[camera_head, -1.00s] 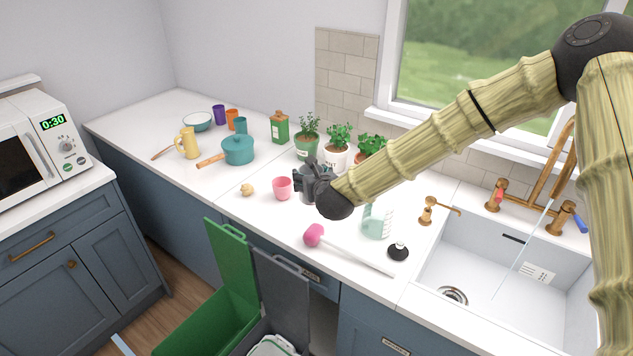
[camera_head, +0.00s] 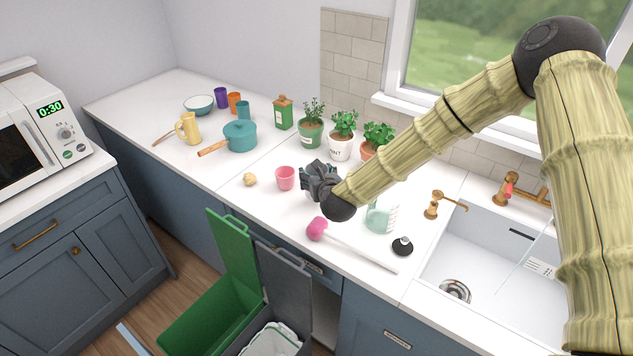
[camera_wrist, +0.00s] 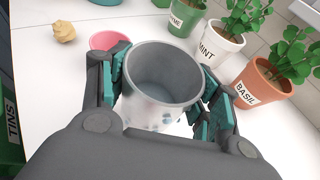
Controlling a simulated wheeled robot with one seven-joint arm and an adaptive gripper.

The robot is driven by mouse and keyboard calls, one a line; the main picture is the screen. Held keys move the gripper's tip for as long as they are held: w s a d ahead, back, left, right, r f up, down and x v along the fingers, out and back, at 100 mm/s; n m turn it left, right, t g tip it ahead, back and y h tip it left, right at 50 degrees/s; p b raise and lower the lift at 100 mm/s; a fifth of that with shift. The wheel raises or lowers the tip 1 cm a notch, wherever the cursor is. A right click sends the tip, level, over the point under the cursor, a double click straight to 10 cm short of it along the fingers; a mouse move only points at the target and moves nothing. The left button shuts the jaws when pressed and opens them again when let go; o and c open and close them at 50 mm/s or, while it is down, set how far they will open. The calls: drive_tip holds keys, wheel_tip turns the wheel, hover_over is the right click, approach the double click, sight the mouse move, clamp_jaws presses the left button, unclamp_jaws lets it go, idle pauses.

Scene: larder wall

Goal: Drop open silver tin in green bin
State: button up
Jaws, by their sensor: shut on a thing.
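My gripper (camera_wrist: 165,95) is shut on the open silver tin (camera_wrist: 165,72), with a teal-padded finger on each side of it in the wrist view. The tin is upright, its open top shows, and its inside looks empty. In the head view my gripper (camera_head: 318,182) is over the counter beside the pink cup, and it mostly hides the tin. The green bin (camera_head: 212,318) stands open at the lower middle, below the counter front, with its green lid (camera_head: 232,250) raised.
A grey bin (camera_head: 285,290) with a white liner stands beside the green one. The sink (camera_head: 490,270) is at right.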

drive_tip(key=shift+s+f, duration=0.15)
drive_tip(key=shift+f, duration=0.2)
drive_tip(key=f, duration=0.1)
drive_tip(key=f+p, duration=0.1)
drive_tip(key=shift+w+f, duration=0.25)
drive_tip(key=shift+f, duration=0.05)
drive_tip(key=shift+s+r, duration=0.1)
drive_tip(key=shift+s, duration=0.05)
drive_tip(key=shift+f, duration=0.2)
drive_tip(key=o, duration=1)
drive_tip(key=shift+r, duration=0.15)
